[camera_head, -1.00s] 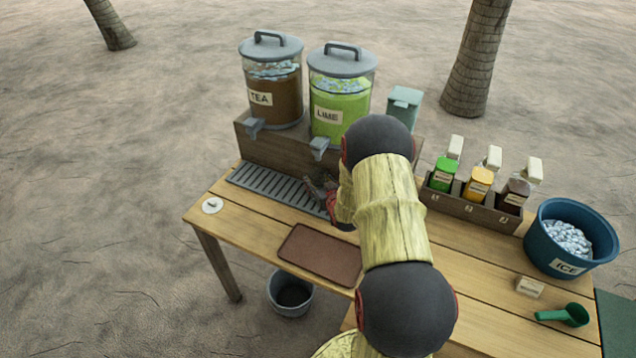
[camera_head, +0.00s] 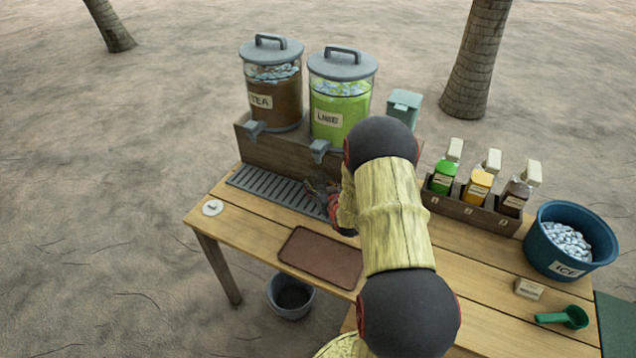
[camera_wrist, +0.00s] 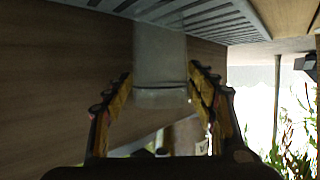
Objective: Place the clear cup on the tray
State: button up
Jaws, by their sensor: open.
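The clear cup (camera_wrist: 160,55) shows in the wrist view between the two fingers of my gripper (camera_wrist: 158,88). The fingers stand apart on either side of it, and I cannot tell whether they touch it. In the head view the cup cannot be made out, and my arm hides most of my gripper (camera_head: 325,190) near the right end of the grey drip grille. The flat brown tray (camera_head: 320,258) lies bare on the table's front edge, in front of and below my gripper.
Tea (camera_head: 273,98) and lime (camera_head: 340,105) dispensers stand behind the grille (camera_head: 270,190). Right of my arm are a bottle rack (camera_head: 468,208), an ice bucket (camera_head: 570,240) and a green scoop (camera_head: 565,316). A grey bin (camera_head: 290,296) stands below the table's front edge.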

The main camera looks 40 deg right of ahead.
jog(key=p+v, duration=0.2)
jog(key=v, duration=0.8)
jog(key=w+a+r+n+g+y, duration=0.1)
jog(key=a+r+g, duration=0.1)
jog(key=a+r, duration=0.6)
jog(key=a+r+n+g+y, duration=0.1)
jog(key=a+r, duration=0.5)
jog(key=r, duration=0.4)
jog(key=s+a+r+n+g+y, duration=0.1)
jog(key=s+a+r+g, duration=0.1)
jog(key=s+a+r, duration=0.3)
jog(key=s+a+r+n+g+y, duration=0.1)
jog(key=s+a+r, duration=0.3)
jog(key=s+a, duration=0.9)
jog(key=s+g+y, duration=0.1)
jog(key=s, duration=0.2)
jog(key=shift+s+a+r, duration=0.3)
jog(key=shift+a+r, duration=0.1)
